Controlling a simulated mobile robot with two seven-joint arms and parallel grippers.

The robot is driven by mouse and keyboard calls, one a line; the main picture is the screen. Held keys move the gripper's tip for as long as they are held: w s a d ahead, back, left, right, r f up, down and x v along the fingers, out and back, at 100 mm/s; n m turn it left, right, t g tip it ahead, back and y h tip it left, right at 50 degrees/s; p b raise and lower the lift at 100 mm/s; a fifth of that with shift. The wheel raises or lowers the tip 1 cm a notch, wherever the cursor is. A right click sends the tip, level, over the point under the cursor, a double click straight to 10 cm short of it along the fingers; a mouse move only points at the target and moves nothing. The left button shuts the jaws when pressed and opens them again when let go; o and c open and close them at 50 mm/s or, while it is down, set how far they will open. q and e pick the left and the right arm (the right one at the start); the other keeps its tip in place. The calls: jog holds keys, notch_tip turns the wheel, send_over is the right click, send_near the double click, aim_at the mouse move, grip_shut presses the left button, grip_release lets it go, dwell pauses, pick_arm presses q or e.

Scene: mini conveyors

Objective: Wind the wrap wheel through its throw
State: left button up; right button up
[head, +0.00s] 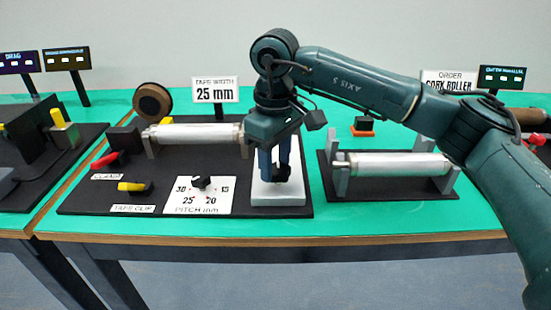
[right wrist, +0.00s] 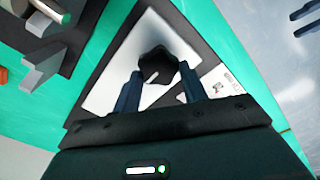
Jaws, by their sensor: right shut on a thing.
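The wrap wheel is a black lobed knob (right wrist: 158,66) on a white block (head: 278,196), right of the pitch dial (head: 202,183). My right gripper (head: 275,177) points straight down over the block and is shut on the knob. In the right wrist view its two blue fingers (right wrist: 160,90) stand on either side of the knob. In the head view the fingers hide much of it. Two dark blue prongs, apart, at the right wrist view's top right edge look like my left gripper (right wrist: 305,21), over the floor; the head view does not show it.
A silver roller (head: 195,133) lies behind the dial on the same black board. Another roller (head: 390,164) sits in a stand to the right. A red clamp lever (head: 104,160) and yellow tape clip (head: 131,186) are at left. My right arm crosses above the right side.

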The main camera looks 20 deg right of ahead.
aim_at(275, 167)
jog(key=o, duration=1)
pick_arm(q)
jog(key=shift+s+a+r+n+t+p, duration=0.15)
jog(key=shift+a+r+n+p, duration=0.1)
jog(key=shift+r+p, duration=0.35)
jog(key=shift+s+a+r+n+t+p, duration=0.15)
jog(key=shift+a+r+n+p, duration=0.2)
jog(key=shift+r, duration=0.3)
pick_arm(e)
notch_tip(275, 167, up, 13)
jog(key=shift+r, duration=0.1)
pick_arm(q)
jog(key=shift+d, duration=0.15)
